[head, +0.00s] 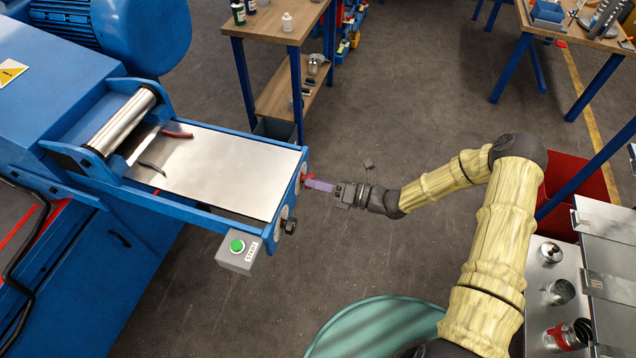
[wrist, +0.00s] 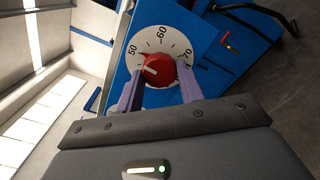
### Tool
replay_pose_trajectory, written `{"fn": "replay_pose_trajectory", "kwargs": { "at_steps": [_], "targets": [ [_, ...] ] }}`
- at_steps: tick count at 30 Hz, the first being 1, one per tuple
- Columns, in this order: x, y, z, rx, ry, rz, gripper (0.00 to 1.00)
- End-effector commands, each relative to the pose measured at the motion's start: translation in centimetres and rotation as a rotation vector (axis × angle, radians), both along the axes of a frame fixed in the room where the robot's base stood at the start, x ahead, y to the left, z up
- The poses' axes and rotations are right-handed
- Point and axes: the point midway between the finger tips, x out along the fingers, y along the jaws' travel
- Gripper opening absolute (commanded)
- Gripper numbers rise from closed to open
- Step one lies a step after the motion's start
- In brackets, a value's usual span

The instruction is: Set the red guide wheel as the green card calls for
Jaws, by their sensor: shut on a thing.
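The red guide wheel (wrist: 158,69) sits in the middle of a white dial (wrist: 148,42) marked 50, 60 and 70. A pale line shows on its face, but I cannot tell which mark it points at. My gripper (wrist: 160,82) has its two purple fingers on either side of the wheel, shut on it. In the head view the red wheel (head: 307,178) is on the end of the blue machine's feed table, and my gripper (head: 318,185) reaches it from the right. I cannot make out a green card in either view.
A black knob (head: 289,226) sits beside the wheel on the same end face. A grey box with a green START button (head: 237,246) hangs at the near edge. Red-handled pliers (head: 176,134) lie on the metal sheet (head: 210,170). A wooden bench (head: 268,30) stands behind.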

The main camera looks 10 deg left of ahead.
Motion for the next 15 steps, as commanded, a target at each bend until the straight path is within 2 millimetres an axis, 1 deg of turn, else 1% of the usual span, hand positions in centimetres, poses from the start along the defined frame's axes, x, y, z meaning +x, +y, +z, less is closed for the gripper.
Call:
{"fn": "replay_pose_trajectory", "kwargs": {
  "at_steps": [1,3,4,15],
  "targets": [
    [0.17,-0.03,0.13,0.003,-0.002,-0.004,0.43],
    [0.14,-0.03,0.11,0.002,-0.002,-0.003,0.57],
    [0.14,-0.03,0.1,0.002,-0.002,-0.003,0.59],
    [0.04,-0.02,0.03,0.001,-0.001,-0.001,0.59]
  ]
}}
